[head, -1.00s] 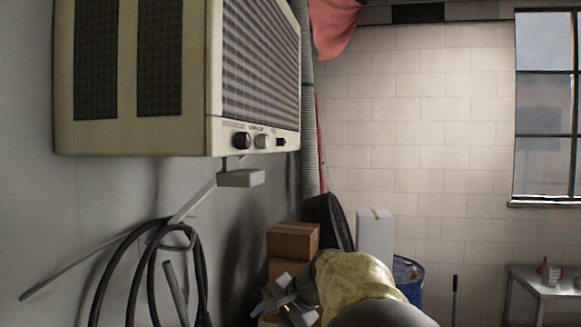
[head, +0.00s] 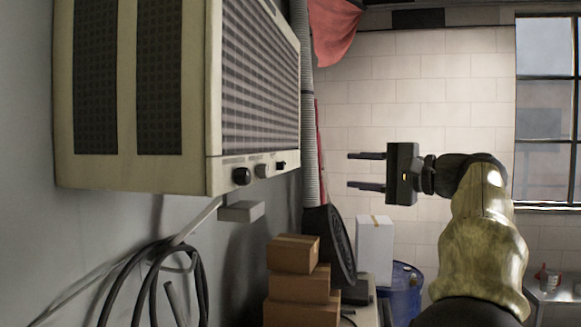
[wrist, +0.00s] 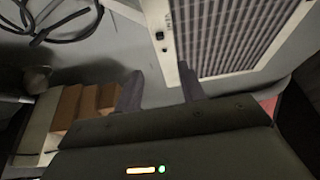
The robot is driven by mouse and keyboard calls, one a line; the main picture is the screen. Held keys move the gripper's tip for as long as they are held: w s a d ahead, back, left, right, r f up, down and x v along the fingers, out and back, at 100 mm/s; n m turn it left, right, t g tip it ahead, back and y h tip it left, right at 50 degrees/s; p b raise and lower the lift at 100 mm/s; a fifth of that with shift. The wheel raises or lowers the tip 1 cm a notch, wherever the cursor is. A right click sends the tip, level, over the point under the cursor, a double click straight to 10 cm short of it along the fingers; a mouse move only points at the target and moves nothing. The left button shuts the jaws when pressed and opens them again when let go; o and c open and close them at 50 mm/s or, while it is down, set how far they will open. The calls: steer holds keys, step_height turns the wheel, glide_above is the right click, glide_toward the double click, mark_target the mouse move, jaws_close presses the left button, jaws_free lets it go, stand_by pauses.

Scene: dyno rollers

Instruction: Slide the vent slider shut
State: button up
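The wall-mounted air unit (head: 180,175) fills the upper left of the head view. Its front has a striped grille (head: 260,80) above a control strip with two knobs. A small black piece at the strip's right end (head: 281,165) looks like the vent slider; its exact setting is too small to tell. My gripper (head: 352,170) is open and empty, to the right of the unit in the picture, with its fingers pointing left toward it. In the wrist view my gripper (wrist: 162,88) shows both fingers apart, below the unit's grille (wrist: 235,35), touching nothing visible.
Cardboard boxes (head: 298,287) are stacked below the unit, beside a white box (head: 374,245) and a blue barrel (head: 402,290). Coiled black hose (head: 150,285) hangs on the left wall. A grey ribbed duct (head: 307,110) runs beside the unit. Space between gripper and unit looks clear.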

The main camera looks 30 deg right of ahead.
mark_target(280, 166)
steer(key=p+x, duration=0.8)
steer(key=x, duration=0.9)
steer(key=shift+w+a+p, duration=0.15)
steer(key=shift+p, duration=0.2)
jaws_close()
